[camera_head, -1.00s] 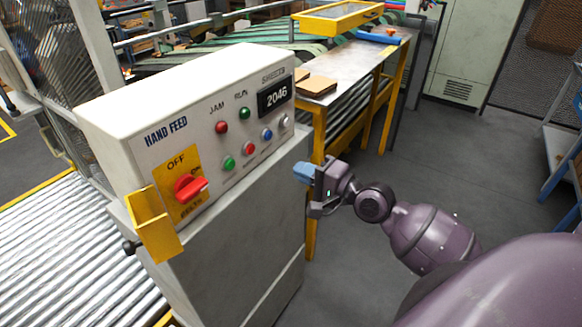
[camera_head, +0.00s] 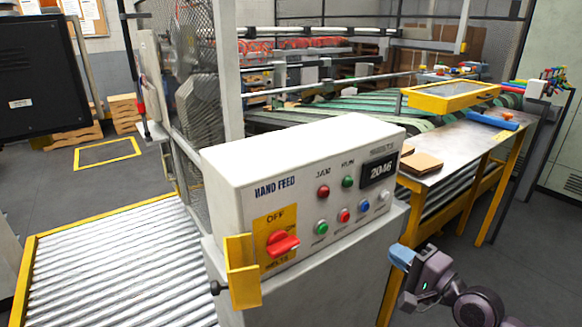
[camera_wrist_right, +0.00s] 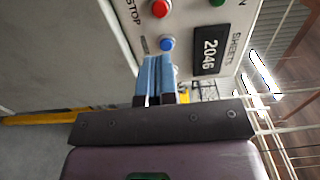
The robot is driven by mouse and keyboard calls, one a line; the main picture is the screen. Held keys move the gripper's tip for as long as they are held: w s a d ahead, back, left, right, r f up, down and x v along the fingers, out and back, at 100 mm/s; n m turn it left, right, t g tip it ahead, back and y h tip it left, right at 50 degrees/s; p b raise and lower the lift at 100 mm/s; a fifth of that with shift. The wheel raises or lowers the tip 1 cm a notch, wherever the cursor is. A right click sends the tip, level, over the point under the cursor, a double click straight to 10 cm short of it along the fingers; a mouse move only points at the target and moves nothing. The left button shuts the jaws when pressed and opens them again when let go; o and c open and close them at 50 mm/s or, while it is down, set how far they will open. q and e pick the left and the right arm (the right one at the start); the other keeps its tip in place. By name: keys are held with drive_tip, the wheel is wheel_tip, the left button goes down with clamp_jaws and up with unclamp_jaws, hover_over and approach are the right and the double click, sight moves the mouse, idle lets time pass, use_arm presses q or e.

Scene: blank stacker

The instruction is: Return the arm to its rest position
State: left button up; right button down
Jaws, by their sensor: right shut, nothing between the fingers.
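My right gripper (camera_head: 402,257) is at the lower right of the head view, just right of the control box's pedestal. Its blue fingers are together and empty; they also show in the right wrist view (camera_wrist_right: 156,75), pointing toward the panel's buttons. In the head view the gripper appears apart from the panel. The white HAND FEED control box (camera_head: 300,150) carries a red rotary switch (camera_head: 282,243), several coloured buttons and a display reading 2046 (camera_head: 380,170). My left gripper is not in view.
A steel-topped table with yellow legs (camera_head: 465,145) stands behind and right of the box, with brown sheets (camera_head: 421,163) and a yellow frame (camera_head: 452,97) on it. A roller conveyor (camera_head: 120,265) lies at left. Grey floor (camera_head: 525,255) is open at lower right.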

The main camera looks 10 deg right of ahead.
drive_tip(key=s+f+n+g+h, duration=0.2)
drive_tip(key=s+f+n+h, duration=0.15)
drive_tip(key=f+n, duration=0.95)
drive_tip(key=s+a+f+n+g+h, duration=0.1)
drive_tip(key=s+a+f+g+h, duration=0.2)
drive_tip(key=s+f, duration=0.8)
drive_tip(key=shift+s+a+f+h, duration=0.3)
drive_tip(key=shift+s+a+h, duration=0.05)
drive_tip(key=shift+s+a, duration=0.6)
